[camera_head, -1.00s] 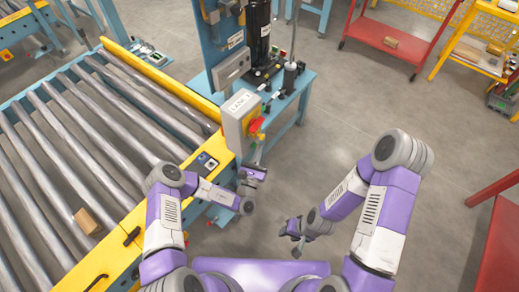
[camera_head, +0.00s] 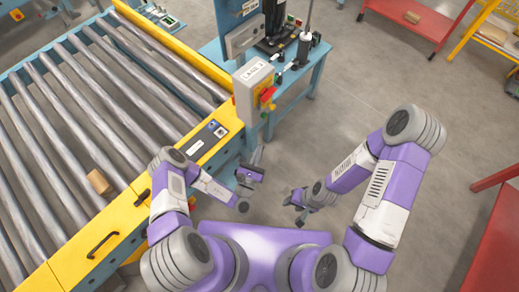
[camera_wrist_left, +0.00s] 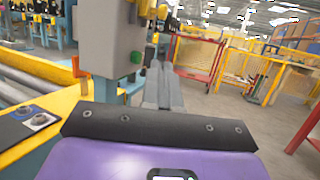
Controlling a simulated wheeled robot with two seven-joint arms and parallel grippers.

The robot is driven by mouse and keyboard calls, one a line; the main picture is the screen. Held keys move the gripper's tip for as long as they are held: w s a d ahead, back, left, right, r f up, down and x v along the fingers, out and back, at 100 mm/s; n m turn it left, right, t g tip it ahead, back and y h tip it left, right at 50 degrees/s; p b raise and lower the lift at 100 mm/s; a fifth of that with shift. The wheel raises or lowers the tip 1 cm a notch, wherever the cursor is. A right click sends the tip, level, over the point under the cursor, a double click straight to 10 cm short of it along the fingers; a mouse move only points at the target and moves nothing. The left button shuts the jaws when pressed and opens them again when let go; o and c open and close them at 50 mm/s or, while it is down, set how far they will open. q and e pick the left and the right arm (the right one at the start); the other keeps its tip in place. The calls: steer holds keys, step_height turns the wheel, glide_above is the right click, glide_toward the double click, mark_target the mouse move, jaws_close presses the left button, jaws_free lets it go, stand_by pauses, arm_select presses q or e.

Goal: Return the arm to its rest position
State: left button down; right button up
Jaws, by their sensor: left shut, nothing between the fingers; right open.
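My left arm comes in from the left in the head view, bent at the elbow. Its gripper (camera_head: 257,156) points away from my body, just right of the conveyor's yellow edge and below the grey control box (camera_head: 255,88). In the left wrist view the left gripper's fingers (camera_wrist_left: 162,85) lie together with nothing between them. My right arm is bent too. Its gripper (camera_head: 293,207) is open and empty, low in front of my body, to the right of and below the left gripper.
A roller conveyor (camera_head: 95,110) with a yellow frame fills the left, with a small cardboard box (camera_head: 98,182) on its rollers. A blue workstation (camera_head: 310,80) stands ahead. A red cart (camera_head: 425,22) is at the back right, and a red surface (camera_head: 495,245) at the right. Grey floor between is clear.

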arm_select(q)
steer(key=shift+r, duration=0.1)
steer(key=s+d+r+m+g+h+p, duration=0.1)
steer(key=s+d+r+m+g+h, duration=0.2)
steer(key=s+d+m+g+h, duration=0.5)
steer(key=s+d+r+m+g+h+p, duration=0.1)
steer(key=s+d+r+m+g+h, duration=0.15)
steer(key=m+g+h, duration=0.65)
steer(key=s+a+f+m+g+y+b, duration=0.1)
steer(key=s+a+f+m+g+y, duration=0.8)
steer(key=y, duration=0.4)
steer(key=w+a+f+m+t+y+b, duration=0.1)
steer(key=w+a+m+t+y, duration=0.1)
steer(key=a+m+t+y, duration=0.2)
steer(key=shift+a+f+t+y, duration=0.2)
steer(key=shift+a+t+y, duration=0.4)
steer(key=shift+a+t, duration=0.6)
